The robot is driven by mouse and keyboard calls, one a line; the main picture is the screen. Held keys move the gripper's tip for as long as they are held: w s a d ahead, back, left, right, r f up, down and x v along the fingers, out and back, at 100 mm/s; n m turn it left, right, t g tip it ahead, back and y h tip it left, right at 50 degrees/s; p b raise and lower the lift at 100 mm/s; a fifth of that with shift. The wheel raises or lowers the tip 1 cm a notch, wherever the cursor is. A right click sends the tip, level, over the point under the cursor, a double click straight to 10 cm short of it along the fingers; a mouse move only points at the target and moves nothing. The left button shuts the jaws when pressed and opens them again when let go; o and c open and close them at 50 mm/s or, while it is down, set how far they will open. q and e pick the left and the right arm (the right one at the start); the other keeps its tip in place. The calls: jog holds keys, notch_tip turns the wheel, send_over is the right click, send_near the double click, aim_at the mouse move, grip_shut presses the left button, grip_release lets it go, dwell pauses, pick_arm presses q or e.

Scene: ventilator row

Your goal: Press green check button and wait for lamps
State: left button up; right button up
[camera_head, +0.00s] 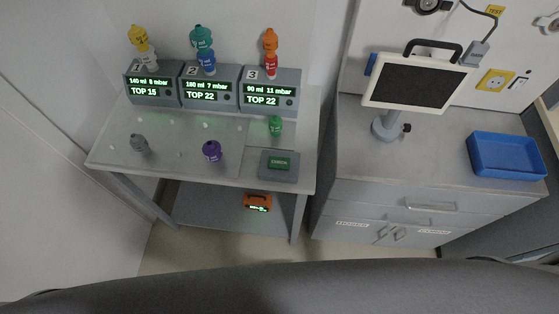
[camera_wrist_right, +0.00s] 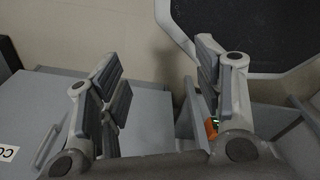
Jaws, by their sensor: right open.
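A grey box with a green button (camera_head: 279,163) on top stands at the front right of the table; the small lettering on the button is hard to read. Three grey ventilator units numbered 1 (camera_head: 150,91), 2 (camera_head: 209,92) and 3 (camera_head: 271,95) stand along the back with green display text. Their bottom lines read TOP 15, TOP 22 and TOP 22. I cannot make out any lit lamps apart from the displays. My right gripper (camera_wrist_right: 158,58) is open and empty in the right wrist view, away from the button. My left gripper is not in view.
An orange device (camera_head: 257,202) is on the lower shelf. On the right cabinet (camera_head: 430,150) are a dark-screened monitor (camera_head: 415,83) and a blue tray (camera_head: 505,155).

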grip_shut()
dwell(1.4)
